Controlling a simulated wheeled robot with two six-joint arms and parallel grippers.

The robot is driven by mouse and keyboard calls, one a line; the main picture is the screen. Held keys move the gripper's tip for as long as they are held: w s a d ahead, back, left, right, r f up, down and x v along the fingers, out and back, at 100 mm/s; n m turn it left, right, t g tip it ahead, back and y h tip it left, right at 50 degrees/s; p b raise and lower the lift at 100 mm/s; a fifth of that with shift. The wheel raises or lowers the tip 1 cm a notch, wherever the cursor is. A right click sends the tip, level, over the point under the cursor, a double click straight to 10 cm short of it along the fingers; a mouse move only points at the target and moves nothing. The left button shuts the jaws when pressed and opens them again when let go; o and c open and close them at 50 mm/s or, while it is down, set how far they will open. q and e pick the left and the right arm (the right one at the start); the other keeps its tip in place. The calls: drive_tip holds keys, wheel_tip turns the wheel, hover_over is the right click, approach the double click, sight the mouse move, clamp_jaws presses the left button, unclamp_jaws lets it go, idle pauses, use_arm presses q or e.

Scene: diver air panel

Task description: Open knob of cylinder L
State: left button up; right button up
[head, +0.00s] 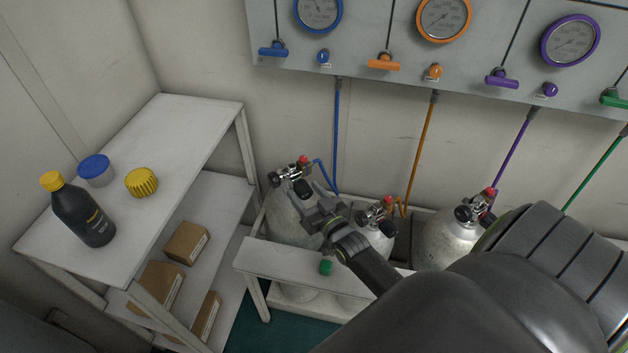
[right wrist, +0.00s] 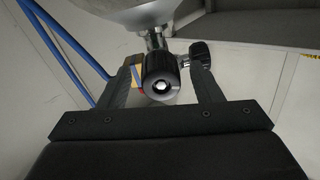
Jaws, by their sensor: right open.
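The leftmost cylinder (head: 285,222), grey with a blue hose, stands behind a white rail; I can read no letter on it. Its valve (head: 292,173) has black knobs and a red part on top. My right gripper (head: 316,196) is open just in front of this valve, slightly right of it. In the right wrist view, a round black knob (right wrist: 160,76) with a pale centre shows between the open fingers (right wrist: 168,85), nearer the left one. I cannot tell if they touch. A second black knob (right wrist: 201,52) lies behind the right finger. My left gripper is out of view.
More cylinders stand to the right, one with an orange hose (head: 426,150) and one with a purple hose (head: 514,152). The gauge panel (head: 350,62) hangs above. A white rail (head: 290,265) runs in front. A shelf (head: 150,125) with a black bottle (head: 82,213) is at left.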

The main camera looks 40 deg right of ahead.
drive_tip(key=s+b, duration=0.2)
drive_tip(key=s, duration=1.5)
drive_tip(key=shift+s+a+b, duration=0.2)
drive_tip(key=shift+a+b, duration=0.1)
drive_tip(key=shift+a, duration=0.1)
drive_tip(key=shift+f, duration=0.1)
